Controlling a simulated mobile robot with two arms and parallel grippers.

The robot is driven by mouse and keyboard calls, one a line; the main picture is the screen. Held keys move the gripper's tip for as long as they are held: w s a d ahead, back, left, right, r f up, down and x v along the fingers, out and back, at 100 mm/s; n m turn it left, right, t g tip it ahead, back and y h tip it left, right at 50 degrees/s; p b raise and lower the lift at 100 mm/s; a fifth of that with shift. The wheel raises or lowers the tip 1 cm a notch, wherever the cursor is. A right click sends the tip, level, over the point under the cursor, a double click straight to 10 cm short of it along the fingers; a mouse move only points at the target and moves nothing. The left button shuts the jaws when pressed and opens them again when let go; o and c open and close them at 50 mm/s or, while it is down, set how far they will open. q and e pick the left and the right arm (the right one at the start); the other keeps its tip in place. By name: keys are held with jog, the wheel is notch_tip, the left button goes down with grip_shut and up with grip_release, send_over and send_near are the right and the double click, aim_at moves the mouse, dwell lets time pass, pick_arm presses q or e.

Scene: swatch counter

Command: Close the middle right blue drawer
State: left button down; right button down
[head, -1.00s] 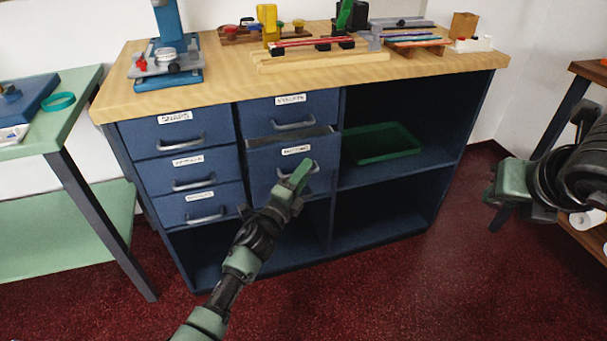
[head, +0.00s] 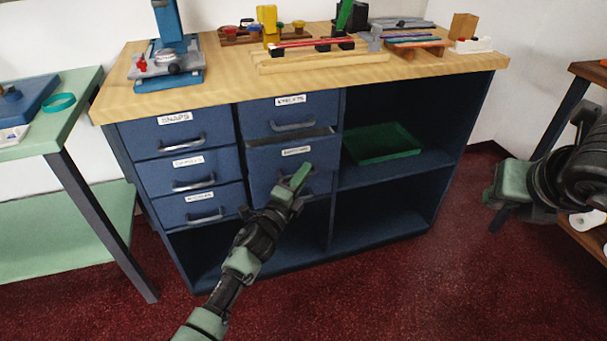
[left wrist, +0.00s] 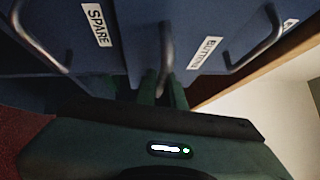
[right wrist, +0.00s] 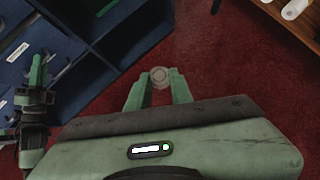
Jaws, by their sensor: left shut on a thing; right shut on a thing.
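The middle right blue drawer (head: 266,160) stands partly pulled out, with a gap showing above its front. The drawer above it (head: 266,115) is flush. My left gripper (head: 298,178) is at the middle drawer's front. In the left wrist view its fingers (left wrist: 162,90) are shut on the drawer's metal handle (left wrist: 166,50), beside the label "BUTTONS" (left wrist: 205,54). My right gripper (right wrist: 160,88) hangs over the red floor, right of the cabinet, shut on a small grey round thing (right wrist: 160,76). Its far end is all that shows.
The blue cabinet has a wooden top (head: 230,86) with tools on it. Open shelves with a green tray (head: 384,145) lie right of the drawers. A green table (head: 75,150) stands left, a wooden shelf unit right. Red floor (head: 400,290) in front is clear.

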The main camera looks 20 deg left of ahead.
dwell(0.8)
pick_arm(q)
jog(key=w+a, duration=0.1)
jog(key=w+a+b, duration=0.1)
jog(key=w, duration=0.1)
jog(key=shift+w+a+f, duration=0.15)
jog(key=shift+w+f, duration=0.05)
jog(key=shift+a+r, duration=0.1)
jog(key=shift+r, duration=0.15)
jog(key=c, duration=1.5)
grip_release()
jog(key=shift+s+a+f, duration=0.1)
jog(key=shift+s+f, duration=0.2)
jog(key=shift+s, duration=0.25)
jog(key=p, duration=0.2)
send_near(297, 168)
jog(key=shift+s+a+r, duration=0.15)
jog(key=shift+s+r, duration=0.1)
jog(key=shift+s, duration=0.35)
